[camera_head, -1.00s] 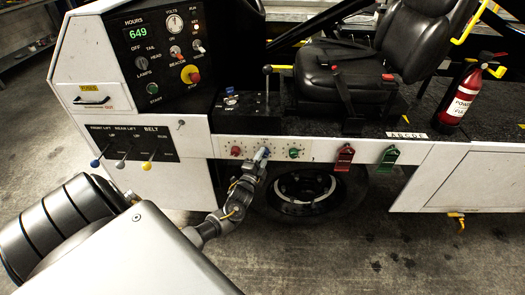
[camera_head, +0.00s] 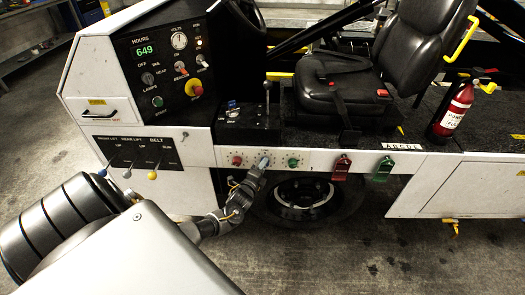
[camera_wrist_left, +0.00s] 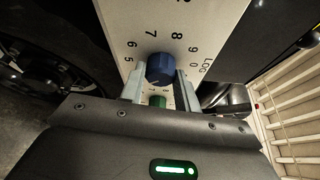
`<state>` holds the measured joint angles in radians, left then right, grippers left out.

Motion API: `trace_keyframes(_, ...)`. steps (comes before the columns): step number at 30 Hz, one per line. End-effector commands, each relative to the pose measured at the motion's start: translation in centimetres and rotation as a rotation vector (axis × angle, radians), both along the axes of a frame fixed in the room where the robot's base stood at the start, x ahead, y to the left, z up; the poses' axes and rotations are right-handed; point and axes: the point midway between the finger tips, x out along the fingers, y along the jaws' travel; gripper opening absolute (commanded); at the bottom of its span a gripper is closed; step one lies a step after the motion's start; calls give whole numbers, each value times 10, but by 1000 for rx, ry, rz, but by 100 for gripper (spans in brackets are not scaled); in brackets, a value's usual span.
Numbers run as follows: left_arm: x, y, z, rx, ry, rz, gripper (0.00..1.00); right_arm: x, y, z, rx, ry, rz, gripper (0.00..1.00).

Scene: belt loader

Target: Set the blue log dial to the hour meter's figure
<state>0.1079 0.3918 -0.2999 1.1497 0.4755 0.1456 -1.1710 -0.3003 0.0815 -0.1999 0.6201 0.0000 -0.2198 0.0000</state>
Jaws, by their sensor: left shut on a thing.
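The hour meter (camera_head: 144,50) on the black dash panel reads 649 in green digits. The blue log dial (camera_head: 263,161) sits on the pale strip below the seat, between a red dial (camera_head: 237,160) and a green dial (camera_head: 293,162). My left gripper (camera_head: 258,168) reaches it from below and is shut on it. In the left wrist view the blue dial (camera_wrist_left: 160,69) lies between the fingertips of the gripper (camera_wrist_left: 157,84), with digits around it and "LOG" printed beside it. Its exact pointer setting is hard to tell. My right gripper is not in view.
Red (camera_head: 341,166) and green (camera_head: 383,168) tags hang right of the dials. Levers with blue, grey and yellow knobs (camera_head: 152,174) stick out at the left. A fire extinguisher (camera_head: 455,110) stands by the seat (camera_head: 372,85). A wheel (camera_head: 303,197) is below the strip.

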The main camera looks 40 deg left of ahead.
Motion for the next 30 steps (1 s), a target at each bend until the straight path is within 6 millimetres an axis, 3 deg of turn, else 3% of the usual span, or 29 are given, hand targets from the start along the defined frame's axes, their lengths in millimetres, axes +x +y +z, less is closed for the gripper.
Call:
trace_keyframes(8, -1, 0, -1, 0, 2, -1, 9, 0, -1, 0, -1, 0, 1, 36)
trace_keyframes(9, -1, 0, -1, 0, 2, -1, 33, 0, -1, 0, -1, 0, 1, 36)
trace_keyframes(14, 0, 0, -1, 0, 1, 0, 54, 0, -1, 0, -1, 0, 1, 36)
trace_keyframes(23, -2, -1, 0, -1, 0, 0, 54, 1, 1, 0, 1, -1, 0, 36)
trace_keyframes(30, -34, -9, 0, -2, 3, -1, 54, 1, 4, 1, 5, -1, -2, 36)
